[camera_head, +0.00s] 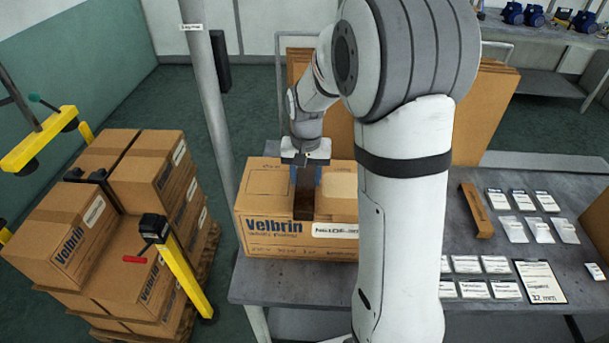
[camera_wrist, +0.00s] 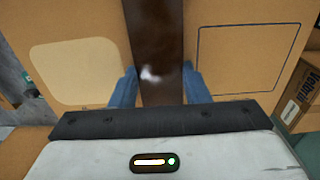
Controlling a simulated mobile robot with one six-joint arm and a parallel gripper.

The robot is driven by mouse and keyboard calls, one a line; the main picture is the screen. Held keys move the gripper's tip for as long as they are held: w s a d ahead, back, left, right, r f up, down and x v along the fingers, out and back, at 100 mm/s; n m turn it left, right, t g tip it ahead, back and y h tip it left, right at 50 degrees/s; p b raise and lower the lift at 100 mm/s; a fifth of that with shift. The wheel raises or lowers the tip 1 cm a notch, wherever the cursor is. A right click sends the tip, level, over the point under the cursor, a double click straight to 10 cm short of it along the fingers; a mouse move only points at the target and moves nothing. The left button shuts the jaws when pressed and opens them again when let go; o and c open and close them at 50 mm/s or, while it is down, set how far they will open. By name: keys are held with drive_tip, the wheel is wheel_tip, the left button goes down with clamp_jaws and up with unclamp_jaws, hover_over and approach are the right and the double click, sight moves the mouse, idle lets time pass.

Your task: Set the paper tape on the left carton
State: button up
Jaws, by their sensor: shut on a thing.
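The paper tape (camera_head: 304,200) is a dark brown, narrow upright piece in the head view, near the front edge of the carton's top. My gripper (camera_head: 306,172) points down with its blue fingers shut on it. In the wrist view the tape (camera_wrist: 155,60) runs between both fingers of the gripper (camera_wrist: 158,86). The left carton (camera_head: 265,225), tan and printed Velbrin, sits on the grey table below the tape. Its top (camera_wrist: 235,45) fills much of the wrist view. I cannot tell whether the tape touches it. My arm hides what lies to the carton's right.
A pallet of stacked cartons (camera_head: 125,250) stands left of the table, beside a yellow-and-black post (camera_head: 185,270). A grey pole (camera_head: 212,110) rises near the carton. Labels, a clipboard (camera_head: 541,282) and a long brown box (camera_head: 476,210) lie on the table (camera_head: 500,322) at right.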

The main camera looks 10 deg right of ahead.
drive_tip(key=shift+s+f, duration=0.1)
drive_tip(key=shift+f, duration=0.1)
drive_tip(key=o, duration=1.1)
drive_tip(key=shift+a+f, duration=0.1)
drive_tip(key=shift+a, duration=0.05)
drive_tip(key=shift+c, duration=0.2)
drive_tip(key=shift+o, duration=0.3)
drive_tip(key=shift+s, duration=0.15)
drive_tip(key=shift+w+d+r+p, duration=0.1)
drive_tip(key=shift+r+p, duration=0.25)
drive_tip(key=shift+r, duration=0.15)
drive_tip(key=shift+w+d+r+p, duration=0.1)
drive_tip(key=shift+r+p, duration=0.2)
drive_tip(key=shift+r, duration=0.15)
drive_tip(key=shift+r+p, duration=1.7)
drive_tip(key=shift+r, duration=1.05)
